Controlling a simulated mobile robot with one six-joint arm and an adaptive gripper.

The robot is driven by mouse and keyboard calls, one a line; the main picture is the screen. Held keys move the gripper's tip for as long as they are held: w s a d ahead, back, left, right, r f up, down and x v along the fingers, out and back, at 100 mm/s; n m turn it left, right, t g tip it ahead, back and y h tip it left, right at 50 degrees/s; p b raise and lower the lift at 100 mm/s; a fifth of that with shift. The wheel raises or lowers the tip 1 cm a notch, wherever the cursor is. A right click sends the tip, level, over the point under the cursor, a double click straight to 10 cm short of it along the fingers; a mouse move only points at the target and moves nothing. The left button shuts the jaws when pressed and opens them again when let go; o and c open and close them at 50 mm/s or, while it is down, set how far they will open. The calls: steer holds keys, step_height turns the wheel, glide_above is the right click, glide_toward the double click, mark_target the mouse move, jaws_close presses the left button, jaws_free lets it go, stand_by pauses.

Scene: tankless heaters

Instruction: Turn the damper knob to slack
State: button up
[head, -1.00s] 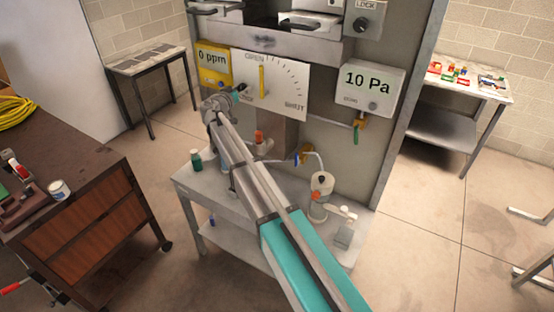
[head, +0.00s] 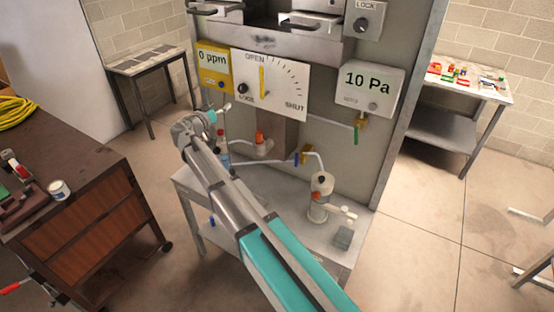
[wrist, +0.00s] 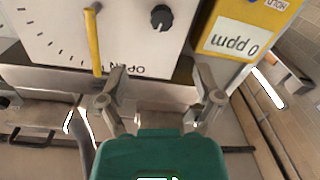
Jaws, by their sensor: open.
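The white damper plate (head: 285,90) on the heater panel carries an OPEN to SHUT scale. Its yellow lever (head: 262,80) stands upright, pointing at OPEN. A small black knob (head: 243,88) sits at the plate's lower left, left of the lever; its label is too small to read surely. In the wrist view, which is upside down, the knob (wrist: 161,18) shows beyond and between my fingers, right of the lever (wrist: 93,42). My gripper (wrist: 160,98) is open and empty, apart from the knob. In the head view, my gripper (head: 226,108) is below and left of it.
A yellow 0 ppm meter (head: 213,62) is close left of the plate. A 10 Pa box (head: 368,88) and a knob labelled LOCK (head: 363,24) are to the right.

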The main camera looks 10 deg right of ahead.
steer(key=s+d+f+g+y+b, duration=0.1)
steer(key=s+d+f+g+b, duration=0.1)
steer(key=s+d+f+g, duration=0.2)
steer(key=s+d+f+g+y+b, duration=0.1)
steer(key=s+d+f+g, duration=0.3)
steer(key=s+d+f, duration=0.4)
steer(key=shift+s+d+f+b, duration=0.3)
steer(key=shift+d+f+b, duration=0.4)
steer(key=shift+d+f, duration=1.75)
steer(key=shift+d+r, duration=0.6)
steer(key=s+d+f+n+g+y+b, duration=0.2)
steer(key=s+f, duration=0.4)
steer(key=s, duration=0.5)
steer(key=s+d+f+n+g+y+b, duration=0.2)
steer(key=s+f+g+y+b, duration=0.2)
steer(key=s, duration=0.7)
step_height(320, 180, down, 3)
steer(key=y, duration=0.2)
steer(key=shift+f+y, duration=0.15)
steer(key=shift+y, duration=0.25)
steer(key=shift+d, duration=0.1)
steer(key=shift+c, duration=0.3)
